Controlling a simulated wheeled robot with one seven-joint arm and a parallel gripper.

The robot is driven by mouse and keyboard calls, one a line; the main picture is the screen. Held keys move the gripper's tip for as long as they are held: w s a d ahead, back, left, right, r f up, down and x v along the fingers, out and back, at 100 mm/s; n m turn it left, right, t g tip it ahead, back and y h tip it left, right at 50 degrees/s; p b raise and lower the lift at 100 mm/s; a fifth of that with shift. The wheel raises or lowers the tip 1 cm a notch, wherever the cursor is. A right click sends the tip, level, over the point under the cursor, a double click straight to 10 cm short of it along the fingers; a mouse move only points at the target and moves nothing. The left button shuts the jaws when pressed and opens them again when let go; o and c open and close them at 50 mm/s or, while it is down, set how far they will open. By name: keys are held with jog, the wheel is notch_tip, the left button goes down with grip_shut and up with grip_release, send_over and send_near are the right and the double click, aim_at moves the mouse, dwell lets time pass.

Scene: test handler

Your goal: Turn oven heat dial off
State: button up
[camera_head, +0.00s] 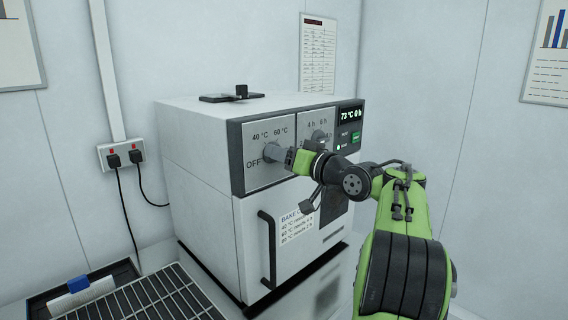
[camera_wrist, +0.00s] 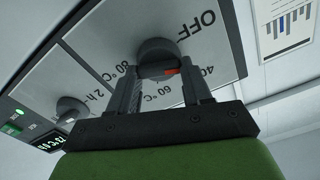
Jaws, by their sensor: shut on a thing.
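The oven's heat dial (camera_head: 272,152) is a grey knob on the left panel of the oven front, with OFF, 40 °C and 60 °C printed around it. It also shows in the wrist view (camera_wrist: 155,48), where 80 °C is readable too. My gripper (camera_head: 283,157) is at the dial. In the wrist view my gripper (camera_wrist: 163,75) has its two fingers on either side of the dial's grip, shut on it.
The time dial (camera_head: 320,137) sits right of the heat dial, also in the wrist view (camera_wrist: 70,108). A display (camera_head: 350,115) reads about 73 °C. The oven door handle (camera_head: 267,250) stands out below. A dark flat object (camera_head: 232,97) lies on the oven top.

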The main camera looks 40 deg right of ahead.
jog(key=shift+a+f+n+b, duration=0.1)
jog(key=shift+n+b, duration=0.8)
jog(key=shift+n, duration=0.85)
jog(key=shift+a+n+b, duration=0.1)
jog(key=shift+n+b, duration=0.75)
jog(key=shift+n, duration=0.9)
jog(key=o, duration=1.1)
jog(key=shift+c, duration=0.2)
jog(key=shift+s, duration=0.1)
jog(key=s+b, duration=0.1)
jog(key=s, duration=1.4)
jog(key=shift+s+d, duration=0.25)
jog(key=shift+s, duration=0.05)
